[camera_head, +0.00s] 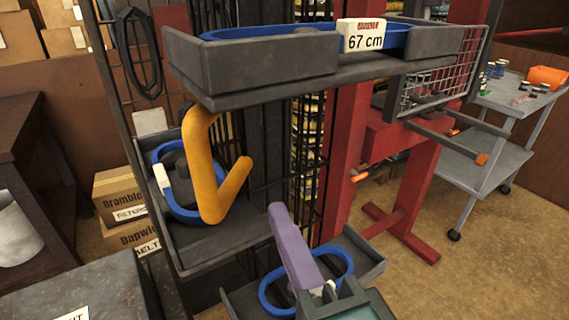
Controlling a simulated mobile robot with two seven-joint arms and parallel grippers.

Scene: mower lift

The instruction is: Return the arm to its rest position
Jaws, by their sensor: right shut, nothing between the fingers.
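My right gripper (326,288) shows at the bottom centre, a grey-green body with its fingers together and nothing seen between them. It is in front of a low grey tray (366,252) holding a blue loop (344,262). A purple bar (292,250) stands tilted just beyond the fingers, and its lower end overlaps them in the picture. I cannot tell whether they touch. My left gripper is not in view.
A top tray (250,68) labelled 67 cm (362,38) overhangs the area. A bent orange-yellow bar (207,160) is by the left tray (205,247). A red frame (402,195) and a grey cart (490,160) stand right. The floor at lower right (500,270) is clear.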

